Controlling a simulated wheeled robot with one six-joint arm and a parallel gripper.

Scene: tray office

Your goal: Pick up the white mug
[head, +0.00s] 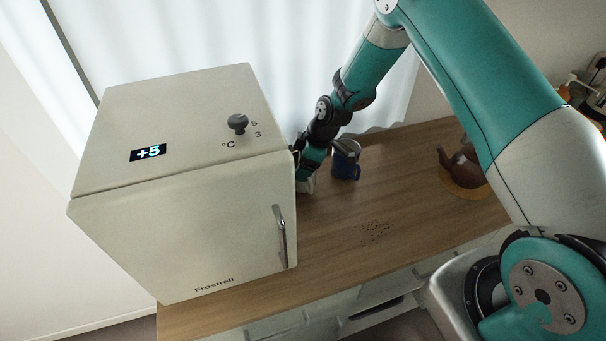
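A small white piece, which looks like part of the white mug (306,187), shows low beside the right side of the fridge. The rest of it is hidden by my gripper and the fridge. My gripper (302,176) is down at this white piece, close to the fridge's side. Its fingers are mostly hidden, so I cannot tell whether they are open or shut, or whether they touch the mug.
A cream fridge (178,225) stands on the wooden counter (335,230), left of my gripper. A brown teapot-like object (462,167) is farther right. Dark crumbs (374,232) lie on the otherwise clear counter front.

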